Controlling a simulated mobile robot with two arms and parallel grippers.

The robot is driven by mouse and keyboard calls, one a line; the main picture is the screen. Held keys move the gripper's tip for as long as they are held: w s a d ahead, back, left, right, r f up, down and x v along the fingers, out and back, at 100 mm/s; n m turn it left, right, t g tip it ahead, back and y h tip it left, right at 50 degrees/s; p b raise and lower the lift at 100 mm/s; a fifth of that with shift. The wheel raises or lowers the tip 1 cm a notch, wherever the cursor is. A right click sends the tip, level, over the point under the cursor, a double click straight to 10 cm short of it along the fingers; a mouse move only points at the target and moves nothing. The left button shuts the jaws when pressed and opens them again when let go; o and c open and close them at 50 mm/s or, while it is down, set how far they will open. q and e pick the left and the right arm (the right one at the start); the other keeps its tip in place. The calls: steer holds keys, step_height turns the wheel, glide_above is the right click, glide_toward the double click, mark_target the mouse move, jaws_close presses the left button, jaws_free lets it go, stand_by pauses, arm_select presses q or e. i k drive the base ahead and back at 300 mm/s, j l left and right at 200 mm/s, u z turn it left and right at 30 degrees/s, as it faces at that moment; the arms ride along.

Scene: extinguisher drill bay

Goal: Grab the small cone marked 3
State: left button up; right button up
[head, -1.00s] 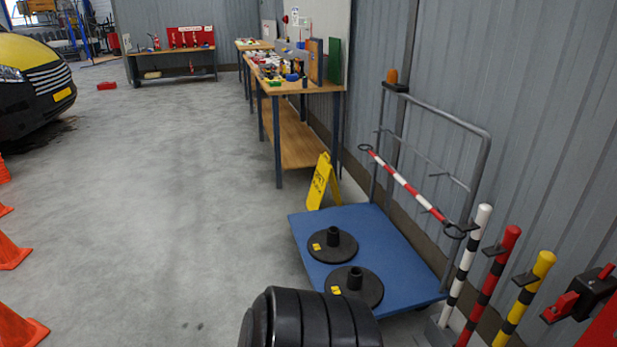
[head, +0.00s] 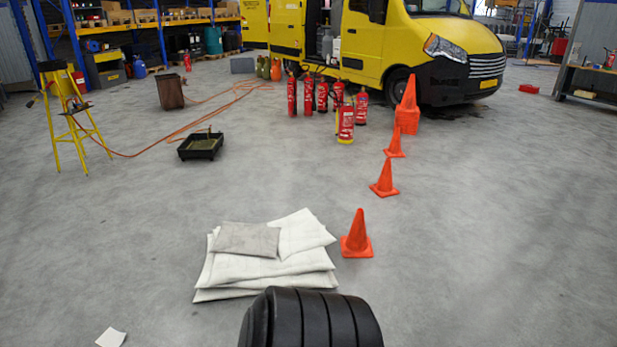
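Several small orange cones stand upright on the floor in a line in the head view. The nearest cone (head: 357,236) is beside the white pads. A second cone (head: 384,179) and a third cone (head: 395,142) stand farther back. A taller stack of orange cones (head: 407,108) is near the van's front wheel. I cannot read a number 3 on any cone. Neither of my grippers is in view.
White pads (head: 230,268) lie piled left of the nearest cone. Red extinguishers (head: 346,124) stand in front of the yellow van (head: 420,45). A black tray (head: 201,146), orange hose (head: 160,145) and yellow stepladder (head: 73,120) are at left.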

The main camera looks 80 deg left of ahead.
mark_target(357, 244)
steer(key=u, duration=2.25)
steer(key=i+u, duration=0.15)
